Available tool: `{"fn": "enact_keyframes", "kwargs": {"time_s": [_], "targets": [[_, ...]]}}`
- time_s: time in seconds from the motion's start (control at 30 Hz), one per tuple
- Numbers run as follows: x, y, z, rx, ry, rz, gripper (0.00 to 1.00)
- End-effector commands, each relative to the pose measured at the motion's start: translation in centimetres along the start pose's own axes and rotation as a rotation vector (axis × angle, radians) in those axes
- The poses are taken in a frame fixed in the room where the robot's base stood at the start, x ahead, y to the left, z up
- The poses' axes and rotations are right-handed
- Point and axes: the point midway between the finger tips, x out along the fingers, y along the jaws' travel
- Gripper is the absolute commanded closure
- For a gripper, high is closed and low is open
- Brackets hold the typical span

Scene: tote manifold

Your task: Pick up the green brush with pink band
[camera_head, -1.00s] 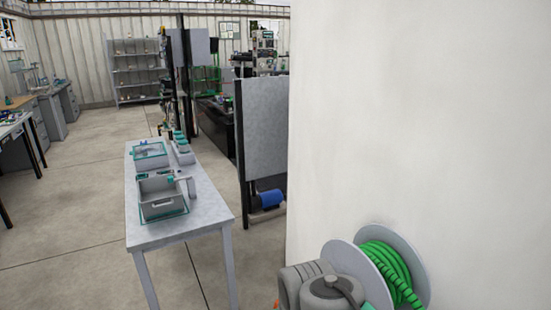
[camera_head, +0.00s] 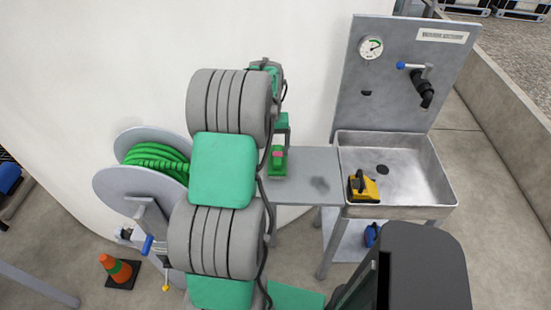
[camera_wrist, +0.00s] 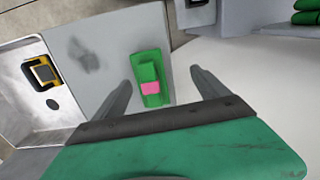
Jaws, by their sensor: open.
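The green brush with a pink band (camera_wrist: 150,80) lies on a grey side shelf in the wrist view. In the head view the brush (camera_head: 278,164) shows just right of my arm, partly covered near it. My gripper (camera_wrist: 161,78) is open. In the wrist view its two grey fingers stand on either side of the brush, with the brush visible between and beyond them. I cannot tell how high the fingers are above the shelf. No contact shows.
The grey shelf (camera_head: 308,163) joins a metal sink (camera_head: 410,165) holding a yellow-and-black object (camera_head: 363,186). A backboard with gauge and tap rises behind the sink. A green hose reel (camera_head: 135,170) and orange cone (camera_head: 117,268) stand left. A white wall is close behind.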

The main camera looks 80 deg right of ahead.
Motion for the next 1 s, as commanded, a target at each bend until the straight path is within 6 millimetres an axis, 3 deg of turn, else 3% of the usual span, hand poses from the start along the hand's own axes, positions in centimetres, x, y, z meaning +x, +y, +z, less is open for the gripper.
{"fn": "enact_keyframes", "kwargs": {"time_s": [0.07,0.17,0.63,0.87,1.0], "targets": [[0.1,2.4,-1.7,0.029,0.013,0.001,0.15],[0.6,3.4,-2.4,0.039,0.017,0.001,0.15],[7.4,2.6,-2.9,0.037,0.02,0.002,0.15],[7.8,2.6,-2.9,0.037,0.023,0.002,0.15],[7.8,2.6,-2.9,0.037,0.022,0.002,0.27]]}}
